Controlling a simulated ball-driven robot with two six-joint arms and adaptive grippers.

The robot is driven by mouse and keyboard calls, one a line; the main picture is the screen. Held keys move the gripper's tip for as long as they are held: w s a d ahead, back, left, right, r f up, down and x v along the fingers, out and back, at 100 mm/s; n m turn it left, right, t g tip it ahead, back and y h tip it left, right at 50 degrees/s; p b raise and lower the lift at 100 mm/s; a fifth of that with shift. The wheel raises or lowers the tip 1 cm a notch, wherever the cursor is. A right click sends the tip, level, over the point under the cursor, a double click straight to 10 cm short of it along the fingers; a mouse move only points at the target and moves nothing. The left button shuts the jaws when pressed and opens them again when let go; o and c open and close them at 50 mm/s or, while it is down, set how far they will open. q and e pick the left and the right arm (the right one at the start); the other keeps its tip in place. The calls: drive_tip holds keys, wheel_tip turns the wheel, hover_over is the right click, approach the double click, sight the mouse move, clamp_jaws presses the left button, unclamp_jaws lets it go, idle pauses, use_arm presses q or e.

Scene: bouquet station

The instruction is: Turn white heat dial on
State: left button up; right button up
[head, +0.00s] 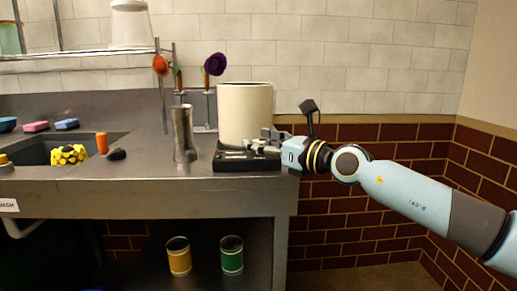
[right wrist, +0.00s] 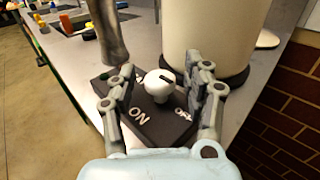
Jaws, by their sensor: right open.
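The white heat dial (right wrist: 157,88) stands on a black base (right wrist: 165,128), with ON printed at lower left and OFF at lower right in the right wrist view. A dark mark shows on the dial's top; its exact setting is hard to tell. My right gripper (right wrist: 161,66) is open, with one finger on each side of the dial and visible gaps to it. In the head view the gripper (head: 263,143) is over the black base (head: 245,162) at the counter's right end, and it hides the dial. My left gripper is not in view.
The sink (head: 35,152) with a yellow sponge (head: 68,154) is farther left. The counter's right edge is close to the base.

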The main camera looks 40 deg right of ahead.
drive_tip(key=shift+w, duration=0.35)
drive_tip(key=shift+a, duration=0.1)
clamp_jaws()
